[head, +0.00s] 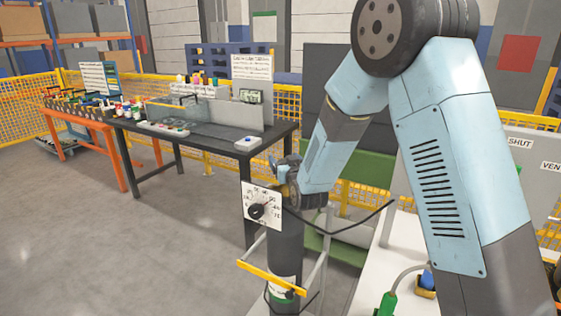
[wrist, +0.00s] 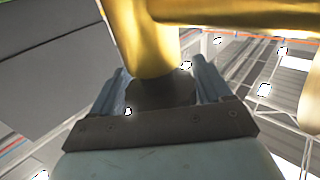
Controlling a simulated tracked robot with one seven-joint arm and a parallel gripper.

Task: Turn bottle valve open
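The gas bottle (head: 284,250) is a dark upright cylinder with a pale label band low down, on a stand in the head view. A white gauge plate (head: 262,205) with a dark pointer hangs at its neck. My gripper (head: 287,183) is at the valve on top, reaching in from the right; my arm partly hides the valve. In the wrist view a brass-yellow valve body (wrist: 150,40) fills the top. A dark valve knob (wrist: 160,91) sits between my two fingers and seems to touch both. The knob's turn angle cannot be read.
A yellow bar (head: 271,278) crosses the front of the bottle. A dark cable runs beside it. A dark workbench (head: 215,140) stands behind left. A white bench with a green connector (head: 387,304) is at right. The floor at left is clear.

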